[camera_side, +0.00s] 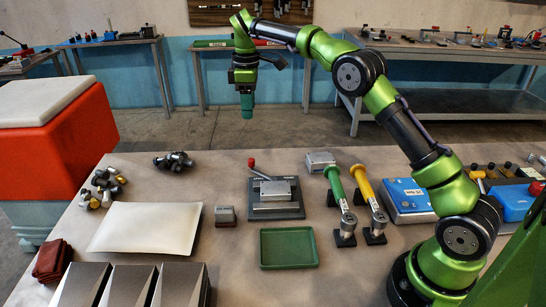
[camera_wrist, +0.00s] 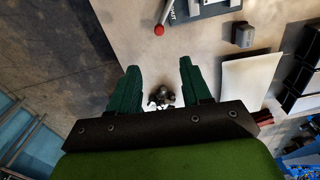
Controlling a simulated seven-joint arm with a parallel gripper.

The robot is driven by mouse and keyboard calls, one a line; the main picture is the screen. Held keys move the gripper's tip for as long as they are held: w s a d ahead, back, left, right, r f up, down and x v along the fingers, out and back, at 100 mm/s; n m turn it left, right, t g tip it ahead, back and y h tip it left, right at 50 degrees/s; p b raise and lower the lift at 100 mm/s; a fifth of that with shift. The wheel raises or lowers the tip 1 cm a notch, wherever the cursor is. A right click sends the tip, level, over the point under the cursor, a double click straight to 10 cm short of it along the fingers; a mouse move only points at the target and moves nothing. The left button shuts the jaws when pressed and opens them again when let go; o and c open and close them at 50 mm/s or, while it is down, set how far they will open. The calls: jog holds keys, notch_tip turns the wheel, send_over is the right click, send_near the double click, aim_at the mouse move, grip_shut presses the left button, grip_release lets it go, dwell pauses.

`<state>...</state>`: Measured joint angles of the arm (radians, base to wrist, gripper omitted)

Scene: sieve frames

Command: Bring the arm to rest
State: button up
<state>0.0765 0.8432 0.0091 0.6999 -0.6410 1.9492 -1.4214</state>
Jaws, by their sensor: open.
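My gripper (camera_side: 247,112) is raised high at the far side of the table, its green fingers pointing down, apart from everything. In the wrist view the two fingers (camera_wrist: 160,72) stand wide apart with nothing between their tips. My green and black arm reaches up from the right front and bends over to the left. Beyond the fingers, in the wrist view, a dark cluster of small metal parts (camera_wrist: 162,97) lies on the table well below.
The table (camera_side: 340,280) holds a green tray (camera_side: 263,250), a clamp fixture (camera_side: 276,210) with a red knob, a white sheet (camera_side: 145,228), green and yellow handled tools (camera_side: 335,183), a blue box (camera_side: 408,195) and metal blocks (camera_side: 130,285). A red bin (camera_side: 60,145) stands left. Air around my gripper is clear.

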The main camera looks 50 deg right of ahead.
jog(key=s+a+r+m+t, duration=0.1)
jog(key=s+m, duration=0.3)
jog(key=s, duration=0.6)
jog(key=s+a+r+m+t+y, duration=0.1)
jog(key=s+a+m+t, duration=0.2)
jog(key=s, duration=0.8)
jog(key=s+a+r+m+t+y, duration=0.1)
jog(key=s+a+m+t, duration=0.2)
jog(key=s, duration=0.8)
jog(key=shift+a+r+m, duration=0.2)
jog(key=shift+r+m, duration=0.15)
jog(key=shift+m, duration=0.75)
